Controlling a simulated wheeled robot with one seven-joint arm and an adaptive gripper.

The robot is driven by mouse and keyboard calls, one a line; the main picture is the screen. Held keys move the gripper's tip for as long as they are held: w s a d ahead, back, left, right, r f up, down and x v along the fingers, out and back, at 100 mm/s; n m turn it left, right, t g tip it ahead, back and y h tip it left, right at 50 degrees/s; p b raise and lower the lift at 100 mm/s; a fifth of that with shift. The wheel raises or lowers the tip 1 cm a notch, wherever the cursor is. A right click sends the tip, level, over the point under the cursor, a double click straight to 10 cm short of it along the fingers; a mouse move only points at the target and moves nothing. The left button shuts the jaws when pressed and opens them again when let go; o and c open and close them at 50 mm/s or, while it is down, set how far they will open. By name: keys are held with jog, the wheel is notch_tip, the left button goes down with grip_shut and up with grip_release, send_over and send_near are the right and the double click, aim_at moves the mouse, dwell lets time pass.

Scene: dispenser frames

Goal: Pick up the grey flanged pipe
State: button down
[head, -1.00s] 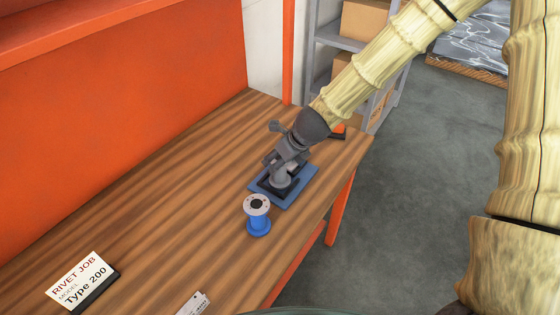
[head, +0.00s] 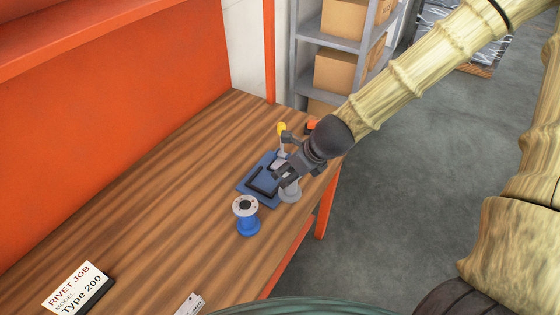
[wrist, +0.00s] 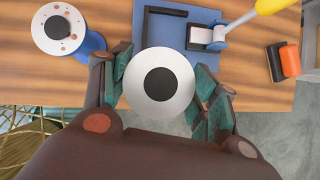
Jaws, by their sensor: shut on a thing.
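The grey flanged pipe shows in the head view (head: 290,194) below my gripper, and in the wrist view its round pale grey flange with a dark hole (wrist: 180,97) faces the camera. My gripper (head: 287,182) is shut on it, with the fingers on both sides of it in the wrist view. The pipe is beside the blue base with a black L-shaped edge (head: 245,187), toward the table's front edge. My gripper hides part of the pipe. I cannot tell how high it is above the table.
A blue flanged pipe with a pale top (head: 247,222) stands on the wooden table (head: 165,205) left of my gripper. A yellow-handled tool (head: 282,129) and an orange-black object (head: 312,126) are behind it. A sign (head: 78,287) lies at front left. Shelves (head: 310,70) stand beyond.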

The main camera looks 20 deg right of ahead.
jog(key=s, duration=0.1)
jog(key=s+d, duration=0.1)
jog(key=shift+s+r, duration=0.2)
jog(key=shift+s, duration=0.1)
jog(key=p, duration=0.2)
jog(key=shift+s+r+p, duration=0.15)
jog(key=shift+p, duration=0.2)
jog(key=shift+s+p, duration=0.1)
jog(key=shift+p, duration=0.25)
jog(key=p, duration=0.2)
jog(key=s+p, duration=0.1)
jog(key=p, duration=0.2)
jog(key=shift+s+d, duration=0.3)
jog(key=shift+d, duration=0.1)
jog(key=shift+s, duration=0.1)
